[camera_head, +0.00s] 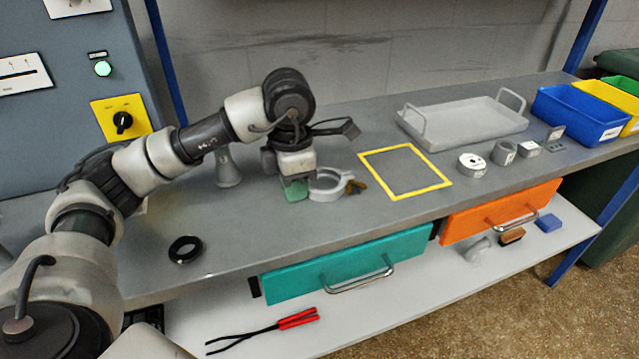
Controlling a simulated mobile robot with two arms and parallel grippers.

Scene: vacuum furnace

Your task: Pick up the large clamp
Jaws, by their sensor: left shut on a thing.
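The large clamp (328,187) is a light grey ring with a brass-coloured wing nut on its right side. It is at the worktop, left of the yellow-outlined square. My left gripper (297,190) comes down from above at the clamp's left side and is shut on it. The gripper's fingers hide part of the clamp's left edge. I cannot tell whether the clamp touches the worktop. My right gripper is not in view.
A black ring (185,249) lies at the worktop's left. A grey tray (462,118), small parts and blue (580,115) and yellow bins stand at the right. The yellow-outlined square (405,171) is empty. Teal (345,264) and orange drawers sit below.

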